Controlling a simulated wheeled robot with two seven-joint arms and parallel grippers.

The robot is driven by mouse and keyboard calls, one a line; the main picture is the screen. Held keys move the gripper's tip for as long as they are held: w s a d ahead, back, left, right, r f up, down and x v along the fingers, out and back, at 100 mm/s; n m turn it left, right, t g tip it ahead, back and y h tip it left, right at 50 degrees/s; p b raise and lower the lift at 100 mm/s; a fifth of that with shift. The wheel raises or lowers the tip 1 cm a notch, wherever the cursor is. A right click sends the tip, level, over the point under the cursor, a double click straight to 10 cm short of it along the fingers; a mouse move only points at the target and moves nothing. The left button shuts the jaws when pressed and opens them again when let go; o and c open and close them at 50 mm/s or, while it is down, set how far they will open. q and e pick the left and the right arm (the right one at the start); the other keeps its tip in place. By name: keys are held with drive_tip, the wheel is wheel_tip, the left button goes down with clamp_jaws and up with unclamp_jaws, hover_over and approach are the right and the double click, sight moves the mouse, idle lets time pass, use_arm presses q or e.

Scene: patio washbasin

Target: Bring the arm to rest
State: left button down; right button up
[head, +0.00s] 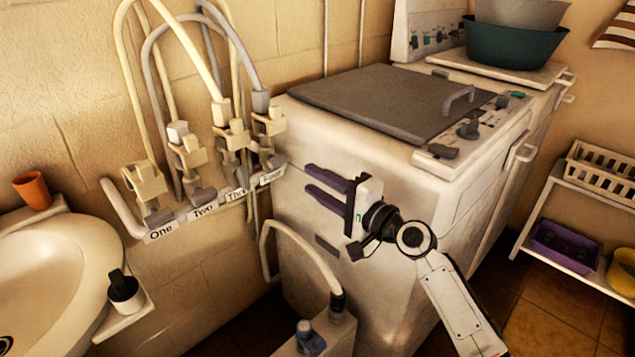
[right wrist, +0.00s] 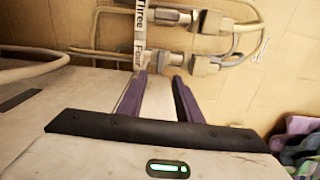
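My right gripper (head: 309,179) reaches in from the lower right in the head view. Its two purple fingers point left, toward the wall valves, with a clear gap between them. In the right wrist view the fingers (right wrist: 159,80) are also apart, and nothing is held between them. They are in front of the side of the white washing machine (head: 300,235); I cannot tell the exact distance. The label strip (head: 205,211) marked One to Four is on the wall beyond the fingertips, apart from them. My left gripper is not in view.
Valves with hoses (head: 190,150) stand along the strip. A washbasin (head: 45,262) with an orange cup (head: 33,190) is at left. A shelf (head: 560,240) with baskets stands at right.

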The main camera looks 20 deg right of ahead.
idle(0.3)
drive_tip(key=s+a+f+n+g+h, duration=0.1)
drive_tip(key=s+a+f+n+g, duration=0.2)
drive_tip(key=s+f, duration=0.55)
drive_tip(key=s+a+f+n+g+h, duration=0.1)
drive_tip(key=s+a+f+n+g, duration=0.15)
drive_tip(key=s+f+n, duration=0.65)
drive_tip(key=s+a+f+n+g+h, duration=0.1)
drive_tip(key=s+a+f+n+g, duration=0.2)
drive_tip(key=s+f, duration=1.1)
drive_tip(key=shift+s+a+n+h, duration=0.3)
drive_tip(key=shift+s+a+n, duration=0.35)
drive_tip(key=shift+s, duration=0.4)
